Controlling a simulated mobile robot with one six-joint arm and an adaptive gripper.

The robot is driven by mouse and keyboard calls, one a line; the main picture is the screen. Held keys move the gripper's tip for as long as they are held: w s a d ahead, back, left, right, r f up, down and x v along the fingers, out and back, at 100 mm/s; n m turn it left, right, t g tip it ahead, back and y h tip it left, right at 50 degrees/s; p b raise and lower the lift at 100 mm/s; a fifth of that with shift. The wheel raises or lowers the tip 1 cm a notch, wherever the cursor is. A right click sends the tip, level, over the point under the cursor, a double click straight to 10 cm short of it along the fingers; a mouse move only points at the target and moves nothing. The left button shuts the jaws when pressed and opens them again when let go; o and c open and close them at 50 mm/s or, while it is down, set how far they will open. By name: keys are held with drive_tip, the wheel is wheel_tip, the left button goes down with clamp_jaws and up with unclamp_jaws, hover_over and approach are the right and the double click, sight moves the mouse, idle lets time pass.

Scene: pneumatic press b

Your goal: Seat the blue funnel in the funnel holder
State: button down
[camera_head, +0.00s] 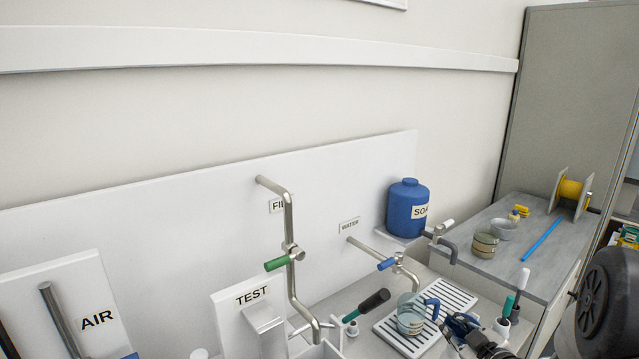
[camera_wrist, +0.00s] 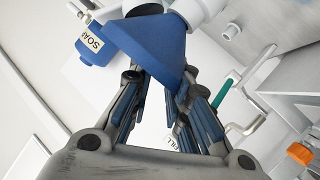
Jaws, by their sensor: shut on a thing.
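The blue funnel (camera_wrist: 150,45) is in the upper middle of the wrist view, its wide cone close to the camera. My gripper (camera_wrist: 160,85) reaches up to it with blue-padded fingers and is shut on the funnel's edge. In the head view my gripper (camera_head: 472,332) is at the bottom right, beside the drain rack; the funnel cannot be made out clearly there. White parts (camera_wrist: 197,10) show just above the funnel in the wrist view; I cannot tell whether they touch it. I cannot pick out the funnel holder with certainty.
A glass cup (camera_head: 410,318) stands on the slatted drain rack (camera_head: 455,296). A blue soap jug (camera_head: 407,207) sits on a wall shelf. The green-handled fill pipe (camera_head: 289,240) and blue-handled water tap (camera_head: 385,263) stick out nearby. A grey side counter (camera_head: 515,255) holds several small items.

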drive_tip(key=shift+r, duration=0.2)
drive_tip(key=shift+r+p, duration=1.6)
drive_tip(key=shift+r, duration=0.55)
drive_tip(key=s+d, duration=0.3)
drive_tip(key=s, duration=0.4)
drive_tip(key=s+d, duration=0.4)
drive_tip(key=s, duration=0.3)
drive_tip(key=shift+s+p, duration=0.2)
drive_tip(key=shift+p, duration=0.25)
